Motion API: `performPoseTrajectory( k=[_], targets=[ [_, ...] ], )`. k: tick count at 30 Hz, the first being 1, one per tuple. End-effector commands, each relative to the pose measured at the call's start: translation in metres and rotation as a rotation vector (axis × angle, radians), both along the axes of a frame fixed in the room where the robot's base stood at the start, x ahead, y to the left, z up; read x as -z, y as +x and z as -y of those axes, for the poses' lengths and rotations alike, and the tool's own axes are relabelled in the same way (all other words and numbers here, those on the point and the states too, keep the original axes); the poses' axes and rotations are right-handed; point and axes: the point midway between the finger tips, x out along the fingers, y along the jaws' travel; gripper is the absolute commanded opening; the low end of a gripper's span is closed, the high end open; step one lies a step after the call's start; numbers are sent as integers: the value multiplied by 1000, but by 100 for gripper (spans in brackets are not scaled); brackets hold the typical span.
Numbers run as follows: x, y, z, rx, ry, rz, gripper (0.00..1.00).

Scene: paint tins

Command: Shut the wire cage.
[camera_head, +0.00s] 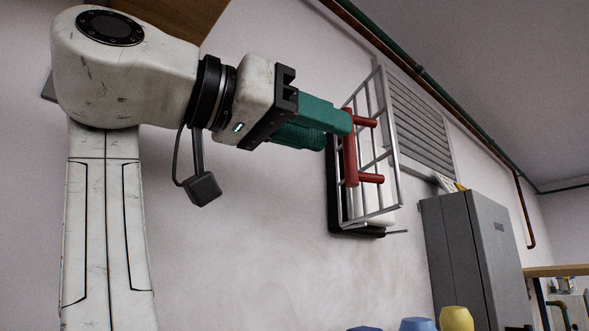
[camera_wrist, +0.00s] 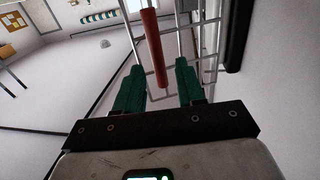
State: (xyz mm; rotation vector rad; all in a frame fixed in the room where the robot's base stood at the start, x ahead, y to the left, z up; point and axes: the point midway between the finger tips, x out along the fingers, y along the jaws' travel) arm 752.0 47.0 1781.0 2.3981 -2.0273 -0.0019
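The wire cage (camera_head: 397,150) is mounted on the wall, with silver wires and a dark backing (camera_head: 333,190). Its wire front stands out at an angle from the wall. How wide its gap is cannot be told. A red bar handle (camera_head: 350,160) on two red posts is fixed to the wire front. My gripper (camera_head: 343,122) has teal fingers at the handle's upper part. In the wrist view, the handle (camera_wrist: 153,45) runs between the two spread fingers, with space showing on both sides. The wires (camera_wrist: 213,50) show behind the right finger.
A louvred vent (camera_head: 420,120) is on the wall behind the cage. A grey cabinet (camera_head: 470,255) stands to the right and below. Blue and yellow tins (camera_head: 456,319) show at the bottom edge. Pipes (camera_head: 440,90) run along the upper wall. The wall below the cage is bare.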

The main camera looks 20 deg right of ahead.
Motion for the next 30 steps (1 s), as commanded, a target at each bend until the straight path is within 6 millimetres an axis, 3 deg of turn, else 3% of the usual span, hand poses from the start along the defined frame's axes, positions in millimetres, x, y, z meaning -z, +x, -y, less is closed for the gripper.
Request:
performPoseTrajectory(
  k=[3, 9, 21, 30],
  targets=[
    [-1, 3, 21, 1, 1, 1, 39],
    [-1, 7, 41, 0, 0, -1, 39],
    [0, 8, 47, -1, 0, -1, 38],
    [0, 8, 47, -1, 0, -1, 9]
  ],
)
